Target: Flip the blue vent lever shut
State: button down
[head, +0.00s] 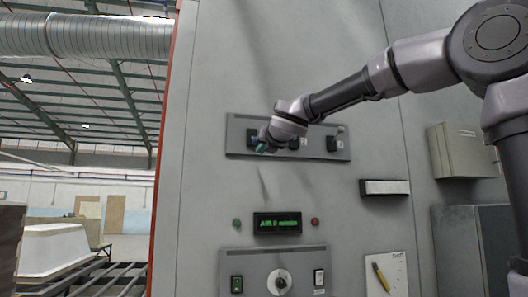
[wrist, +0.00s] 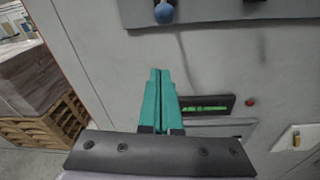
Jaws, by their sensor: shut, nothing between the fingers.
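The blue vent lever (wrist: 164,13) shows at the top edge of the wrist view as a rounded blue knob hanging low on a grey panel, its upper part cut off. In the head view I cannot make it out clearly; my gripper is in front of that end of the upper switch panel (head: 320,153). My gripper (wrist: 160,72) has its two teal fingers together with nothing between them. The fingertips are apart from the knob, below it in the wrist view. In the head view my gripper (head: 262,148) is at the panel's left part.
Dark switches (head: 331,144) sit to the right on the same panel. Below are a green display (head: 278,223), a red lamp (head: 315,222) and a lower panel with a round dial (head: 280,282). A white handle-like bar (head: 385,187) sticks out at right.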

aim_at(255, 141)
dwell(0.3)
jog(key=x, duration=1)
jog(key=shift+s+d+r, duration=0.1)
jog(key=shift+d+r, duration=0.05)
jog(key=shift+r, duration=0.5)
jog(key=shift+s+d+r, duration=0.1)
jog(key=shift+d+r, duration=0.1)
jog(key=shift+r, duration=0.45)
jog(key=shift+s+d+r, duration=0.15)
jog(key=shift+r, duration=0.5)
jog(key=shift+s+r, duration=0.2)
jog(key=shift+r, duration=0.1)
